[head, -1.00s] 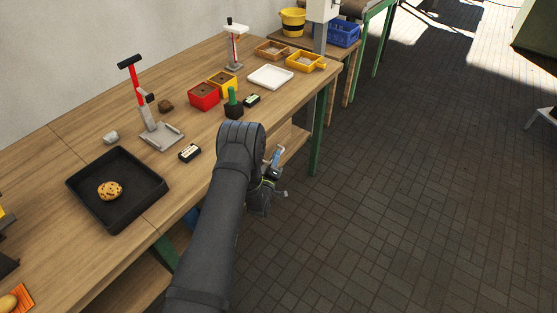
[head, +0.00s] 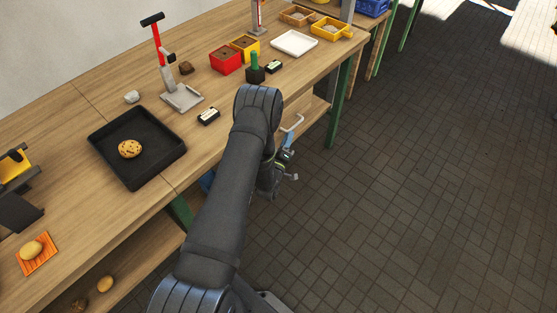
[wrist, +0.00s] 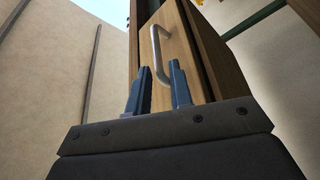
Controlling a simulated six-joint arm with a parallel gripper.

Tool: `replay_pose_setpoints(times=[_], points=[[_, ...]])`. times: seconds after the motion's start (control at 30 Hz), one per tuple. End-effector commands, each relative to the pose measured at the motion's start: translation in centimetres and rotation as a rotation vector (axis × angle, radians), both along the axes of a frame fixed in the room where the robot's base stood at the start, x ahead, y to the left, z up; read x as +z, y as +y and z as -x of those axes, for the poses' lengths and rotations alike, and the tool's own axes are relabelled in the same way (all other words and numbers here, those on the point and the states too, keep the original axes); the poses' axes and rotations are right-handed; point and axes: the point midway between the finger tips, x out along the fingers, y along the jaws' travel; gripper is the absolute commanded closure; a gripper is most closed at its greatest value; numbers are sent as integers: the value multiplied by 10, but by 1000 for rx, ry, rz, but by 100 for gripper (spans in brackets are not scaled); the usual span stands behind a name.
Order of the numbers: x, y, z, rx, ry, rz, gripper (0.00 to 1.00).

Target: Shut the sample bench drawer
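The drawer's wooden front (wrist: 181,32) faces me in the wrist view, with a pale metal bar handle (wrist: 155,45) on it. The handle also shows in the head view (head: 298,123), just beyond the bench's front edge; my arm hides most of the drawer there. How far the drawer stands out I cannot tell. My gripper (wrist: 160,72) has its two blue fingers apart, and the handle's lower end appears between or just beyond their tips. Contact is unclear. In the head view my gripper (head: 288,151) is below and beside the handle, partly hidden by my arm.
The wooden bench (head: 75,125) runs along the left. It carries a black tray (head: 163,165) with a cookie-like item, a red-posted stand (head: 182,97), red and yellow pots and a white tray (head: 294,43). The paved floor (head: 430,190) at right is clear.

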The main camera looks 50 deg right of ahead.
Motion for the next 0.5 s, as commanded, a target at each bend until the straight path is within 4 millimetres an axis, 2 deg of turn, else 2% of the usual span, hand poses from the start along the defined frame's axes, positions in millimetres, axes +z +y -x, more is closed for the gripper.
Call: replay_pose_setpoints(times=[0.1,0.3,0.5], points=[[-8,29,10,2,3,-4,80],[-17,71,25,2,2,-3,80],[-22,97,34,3,1,0,80]])
